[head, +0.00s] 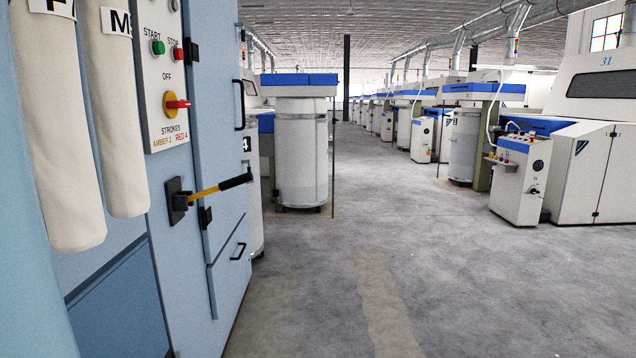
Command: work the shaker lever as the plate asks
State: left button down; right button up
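The shaker lever (219,187) is a yellow bar with a black grip at its right end. It sticks out to the right and slightly up from a black bracket (178,201) on the blue cabinet. Above it is the white plate (160,85), with a green START button (158,47), a red STOP button (178,54) and a red knob on a yellow base (174,104) marked OFF. Its lower text reads "STROKES", "AMBER 2" and "RED 4". The plate's top is cut off by the picture edge. Neither gripper is in view.
Two white hanging bags (55,130) with partly cut-off labels fill the upper left. The blue cabinet (190,270) has a door handle right of the plate. A white can (301,155) stands beyond it. The grey floor (430,270) is clear; white machines line the right.

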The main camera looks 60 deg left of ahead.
aim_at(241, 179)
jog(key=i+l+u, duration=0.15)
jog(key=i, duration=0.3)
jog(key=i+l+u, duration=0.1)
jog(key=i+l, duration=0.15)
jog(key=i, duration=0.2)
jog(key=i+j+u, duration=0.2)
jog(key=i+u, duration=0.25)
jog(key=i+j+u, duration=0.15)
jog(key=i+u, duration=0.55)
jog(key=u, duration=0.15)
jog(key=i+l+u, duration=0.15)
jog(key=i+u, duration=0.25)
